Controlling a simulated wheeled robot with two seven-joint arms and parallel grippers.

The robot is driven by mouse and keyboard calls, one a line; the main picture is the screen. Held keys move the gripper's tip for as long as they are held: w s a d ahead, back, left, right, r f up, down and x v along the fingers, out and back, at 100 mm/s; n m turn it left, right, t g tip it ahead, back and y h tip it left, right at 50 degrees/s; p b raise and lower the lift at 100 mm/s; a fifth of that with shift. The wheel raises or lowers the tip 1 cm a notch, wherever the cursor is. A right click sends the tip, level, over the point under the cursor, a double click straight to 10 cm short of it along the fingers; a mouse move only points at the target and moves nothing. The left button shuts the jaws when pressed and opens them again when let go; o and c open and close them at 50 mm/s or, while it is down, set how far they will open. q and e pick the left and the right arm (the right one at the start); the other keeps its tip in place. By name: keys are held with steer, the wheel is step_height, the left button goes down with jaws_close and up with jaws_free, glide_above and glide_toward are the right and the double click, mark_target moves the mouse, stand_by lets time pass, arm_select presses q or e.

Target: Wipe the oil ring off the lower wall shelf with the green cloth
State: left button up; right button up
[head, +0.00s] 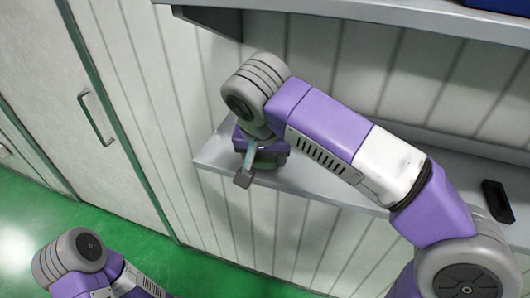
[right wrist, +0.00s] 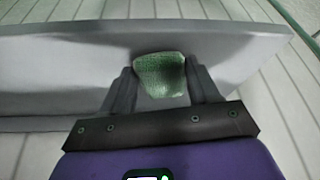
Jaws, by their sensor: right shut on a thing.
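The lower wall shelf (head: 325,188) is a grey ledge on the panelled wall; it also fills the right wrist view (right wrist: 60,65). My right gripper (head: 258,164) is at its left end, largely hidden by my own wrist in the head view. In the right wrist view, its two dark fingers are shut on the green cloth (right wrist: 160,72), a folded pad with a darker patch on its right side. The cloth appears against or just over the shelf; I cannot tell which. I see no oil ring in either view. My left gripper is out of view.
An upper shelf (head: 350,14) runs above, with a dark blue object (head: 500,5) at its right. A small black object (head: 497,201) sits on the right part of the lower shelf. A door handle (head: 97,117) sticks out at the left. The green floor is clear.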

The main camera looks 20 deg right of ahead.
steer(key=shift+f, duration=0.15)
steer(key=shift+w+d+r+p, duration=0.1)
steer(key=shift+w+d+p, duration=0.35)
steer(key=shift+w, duration=0.2)
steer(key=shift+w+d+r+p, duration=0.1)
steer(key=shift+w+d+p, duration=0.35)
steer(key=shift+w, duration=0.2)
steer(key=shift+w+d+f+p, duration=0.1)
steer(key=shift+w+d+p, duration=0.4)
steer(key=shift+w, duration=0.3)
steer(key=shift+w+d+p, duration=0.3)
steer(key=shift+w+d, duration=0.25)
steer(key=shift+w, duration=0.25)
steer(key=shift+w+d+f, duration=0.15)
steer(key=shift+w+d, duration=0.1)
steer(key=shift+w, duration=0.05)
steer(key=shift+s+a+f, duration=0.15)
steer(key=shift+s+a, duration=0.4)
steer(key=shift+s, duration=0.2)
steer(key=shift+s+a+r+b, duration=0.1)
steer(key=shift+s+a+b, duration=0.05)
steer(key=shift+s+a, duration=0.55)
steer(key=shift+s+a+r+b, duration=0.15)
steer(key=shift+s+a, duration=0.25)
steer(key=shift+s, duration=0.5)
steer(key=shift+s+a+b, duration=0.15)
steer(key=shift+s+a, duration=0.4)
steer(key=shift+s, duration=0.25)
steer(key=shift+a+f, duration=0.1)
